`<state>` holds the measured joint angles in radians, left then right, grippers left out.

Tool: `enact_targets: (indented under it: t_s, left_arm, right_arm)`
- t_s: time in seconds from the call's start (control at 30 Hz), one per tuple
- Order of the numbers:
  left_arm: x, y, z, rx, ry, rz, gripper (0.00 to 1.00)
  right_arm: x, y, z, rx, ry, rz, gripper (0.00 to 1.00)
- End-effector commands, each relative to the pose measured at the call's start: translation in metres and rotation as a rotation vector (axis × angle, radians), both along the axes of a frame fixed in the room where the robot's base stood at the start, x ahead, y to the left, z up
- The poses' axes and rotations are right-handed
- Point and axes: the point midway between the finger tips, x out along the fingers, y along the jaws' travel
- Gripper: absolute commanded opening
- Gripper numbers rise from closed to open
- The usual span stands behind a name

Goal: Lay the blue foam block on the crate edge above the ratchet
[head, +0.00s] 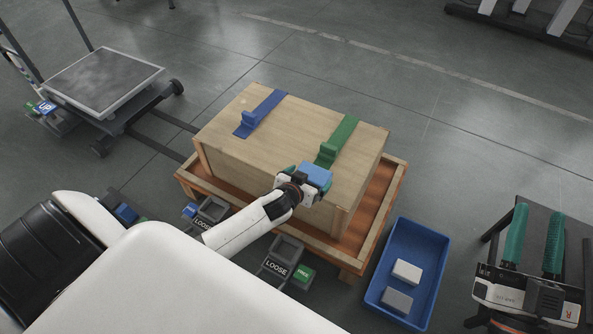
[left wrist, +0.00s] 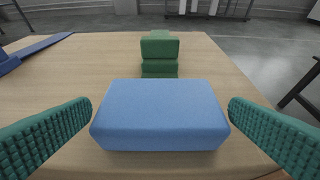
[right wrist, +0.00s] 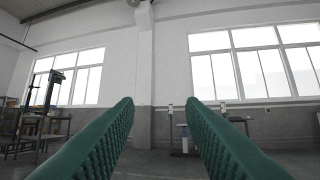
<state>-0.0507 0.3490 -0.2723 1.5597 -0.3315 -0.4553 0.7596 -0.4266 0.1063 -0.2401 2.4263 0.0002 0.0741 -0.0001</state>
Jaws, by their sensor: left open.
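The wooden crate (head: 225,150) has a green strap (head: 341,133) and a blue strap (head: 264,107) over its top, each with a ratchet. The blue foam block (head: 317,171) lies on the crate's near edge, in line with the green ratchet (head: 326,154). In the left wrist view the block (left wrist: 160,115) sits level in front of the green ratchet (left wrist: 160,53). My left gripper (head: 312,179) is open, with a finger on each side of the block and small gaps showing. My right gripper (head: 535,238) is open and empty at the far right, away from the crate.
A blue bin (head: 377,267) with a light block (head: 407,271) and a grey block (head: 397,301) stands right of the crate. The crate sits on a wooden pallet base (head: 364,241). Pedals marked LOOSE (head: 276,268) are in front. A platform cart (head: 105,80) stands at the left.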

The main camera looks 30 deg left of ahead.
Motion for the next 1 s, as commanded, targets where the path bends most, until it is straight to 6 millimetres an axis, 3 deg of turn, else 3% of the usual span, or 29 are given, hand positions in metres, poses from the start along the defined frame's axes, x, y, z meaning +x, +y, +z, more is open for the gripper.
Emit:
enact_targets:
  t_s: [0.23,0.5,0.77,0.87,1.0]
  left_arm:
    - [-0.031,-0.002,0.018,0.0,0.003,0.0,1.0]
    - [-0.06,-0.004,0.034,-0.001,0.002,0.0,1.0]
    - [-0.073,-0.006,0.042,-0.001,-0.002,-0.003,1.0]
    - [-0.077,-0.022,0.058,-0.009,-0.02,-0.027,1.0]
    - [-0.09,-0.063,0.113,-0.028,-0.079,-0.107,1.0]
  right_arm:
    - [0.014,-0.004,-0.04,-0.081,0.292,-0.018,0.36]
    - [0.012,-0.011,-0.086,-0.154,0.577,-0.034,0.36]
    - [0.006,-0.016,-0.107,-0.186,0.703,-0.042,0.36]
    - [0.005,-0.016,-0.109,-0.188,0.713,-0.043,0.36]
    - [0.005,-0.016,-0.109,-0.188,0.714,-0.043,0.36]
